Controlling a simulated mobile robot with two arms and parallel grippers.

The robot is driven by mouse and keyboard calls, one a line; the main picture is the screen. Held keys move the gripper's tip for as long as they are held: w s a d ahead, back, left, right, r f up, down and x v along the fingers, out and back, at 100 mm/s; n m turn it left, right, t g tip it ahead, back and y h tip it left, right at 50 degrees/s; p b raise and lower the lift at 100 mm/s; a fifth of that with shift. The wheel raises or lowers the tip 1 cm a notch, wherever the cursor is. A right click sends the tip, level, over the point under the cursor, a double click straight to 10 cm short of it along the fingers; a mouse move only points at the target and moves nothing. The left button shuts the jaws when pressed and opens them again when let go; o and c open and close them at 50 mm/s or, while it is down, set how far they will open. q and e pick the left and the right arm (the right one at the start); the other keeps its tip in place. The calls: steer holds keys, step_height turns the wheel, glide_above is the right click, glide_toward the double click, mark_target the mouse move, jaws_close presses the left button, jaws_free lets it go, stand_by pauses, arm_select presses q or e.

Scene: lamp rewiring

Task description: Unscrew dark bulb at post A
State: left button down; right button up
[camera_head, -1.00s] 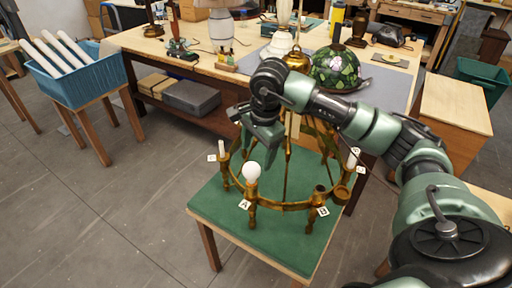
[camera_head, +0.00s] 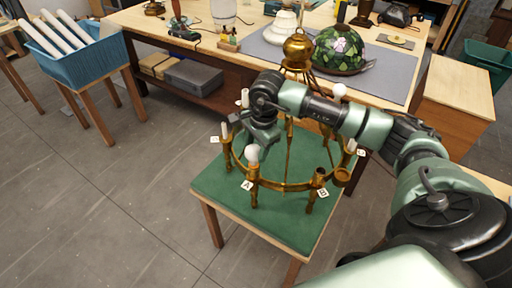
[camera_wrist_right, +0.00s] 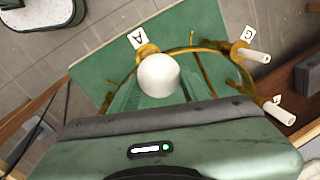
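A round white bulb (camera_head: 252,154) sits upright on post A of a brass ring chandelier (camera_head: 285,186), above the tag A (camera_head: 248,185). My right gripper (camera_head: 262,140) is just above and behind this bulb, pointing down. In the right wrist view the bulb (camera_wrist_right: 158,76) shows between the two green fingers (camera_wrist_right: 160,95), which stand apart on either side of it. I cannot tell whether they touch it. My left gripper is in neither view.
The chandelier stands on a green-topped table (camera_head: 216,182). Post B (camera_head: 318,182) is an empty socket with a cup beside it. Behind is a workbench with a stained-glass shade (camera_head: 338,50). A blue bin (camera_head: 92,63) with white tubes stands at left. The floor in front is clear.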

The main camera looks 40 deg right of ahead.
steer(key=o, duration=0.5)
steer(key=shift+c, duration=0.2)
steer(key=c, duration=0.6)
steer(key=shift+f+n+b, duration=0.1)
steer(key=shift+n+b, duration=0.2)
steer(key=shift+b, duration=0.15)
steer(key=n+b, duration=0.3)
steer(key=n, duration=0.1)
steer(key=shift+w+y, duration=0.2)
steer(key=shift+y, duration=0.2)
steer(key=n+b, duration=0.1)
steer(key=n, duration=0.1)
steer(key=shift+n+g, duration=0.3)
steer(key=shift+n, duration=0.1)
steer(key=shift+r+n+y, duration=0.2)
steer(key=shift+n+y, duration=0.1)
